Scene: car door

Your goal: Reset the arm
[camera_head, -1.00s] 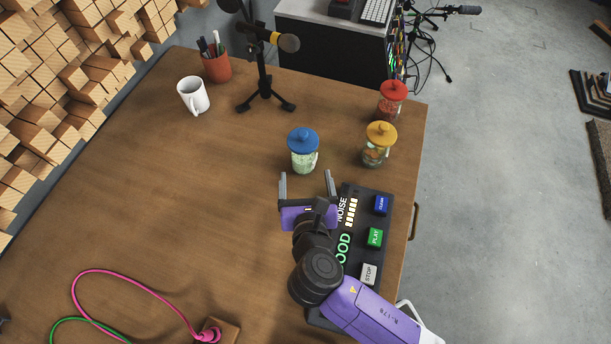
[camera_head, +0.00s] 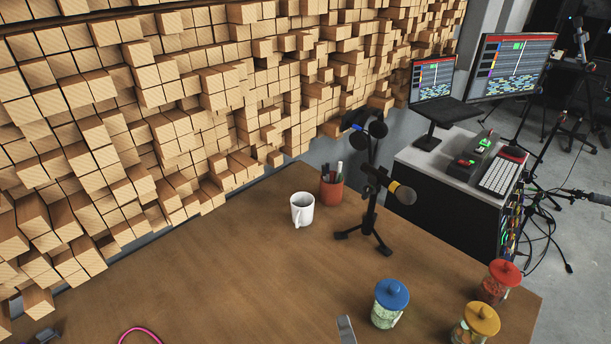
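Only a small grey tip of my gripper (camera_head: 346,329) shows at the bottom edge of the head view, just left of the blue-lidded jar (camera_head: 389,304). The rest of my gripper and arm is below the frame, so its opening and anything in it are hidden. The blue-lidded jar stands upright on the wooden table (camera_head: 235,280). A red-lidded jar (camera_head: 499,283) and a yellow-lidded jar (camera_head: 474,325) stand to its right.
A microphone on a stand (camera_head: 372,210), a white mug (camera_head: 302,209) and a pen cup (camera_head: 333,186) stand farther back. The wooden block wall (camera_head: 150,120) borders the table. A side desk (camera_head: 450,170) holds a keyboard and monitors. The table's left-middle is clear.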

